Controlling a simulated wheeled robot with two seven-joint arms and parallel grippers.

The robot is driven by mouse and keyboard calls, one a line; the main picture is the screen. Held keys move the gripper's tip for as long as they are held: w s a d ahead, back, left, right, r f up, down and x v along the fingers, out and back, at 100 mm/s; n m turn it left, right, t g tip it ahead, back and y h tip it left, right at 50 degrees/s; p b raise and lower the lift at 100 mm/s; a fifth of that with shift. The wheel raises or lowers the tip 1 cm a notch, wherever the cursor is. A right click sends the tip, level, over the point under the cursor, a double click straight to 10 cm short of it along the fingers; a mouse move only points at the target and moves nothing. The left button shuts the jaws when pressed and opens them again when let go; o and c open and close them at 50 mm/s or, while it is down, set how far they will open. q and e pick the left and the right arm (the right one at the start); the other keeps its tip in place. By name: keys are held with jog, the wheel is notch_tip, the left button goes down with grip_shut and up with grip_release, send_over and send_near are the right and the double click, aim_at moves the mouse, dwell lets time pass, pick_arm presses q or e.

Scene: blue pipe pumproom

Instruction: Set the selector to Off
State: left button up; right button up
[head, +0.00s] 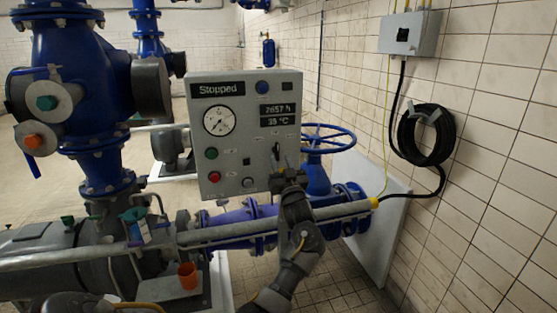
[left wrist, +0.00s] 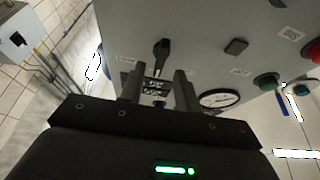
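The grey control panel (head: 245,130) stands at the middle of the head view, with a display reading "Stopped". The selector (head: 276,148) is a small dark handle at the panel's right side; in the left wrist view the selector (left wrist: 161,55) shows as a black knob on a round base, its handle roughly upright in that picture. Its position labels are too small to read. My left gripper (head: 286,174) is just below the selector, in front of the panel's lower right. In the left wrist view its two fingers (left wrist: 158,82) are apart, with nothing between them. My right gripper is not in view.
The panel also carries a gauge (head: 219,120), a green button (head: 212,154) and a red button (head: 214,177). A blue handwheel (head: 329,138) stands close right of the panel. A grey pipe (head: 330,212) crosses below. A coiled black hose (head: 426,135) hangs on the tiled wall.

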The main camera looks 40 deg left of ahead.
pick_arm(q)
jog(key=b+v, duration=0.1)
jog(key=v, duration=0.6)
jog(key=shift+b, duration=0.4)
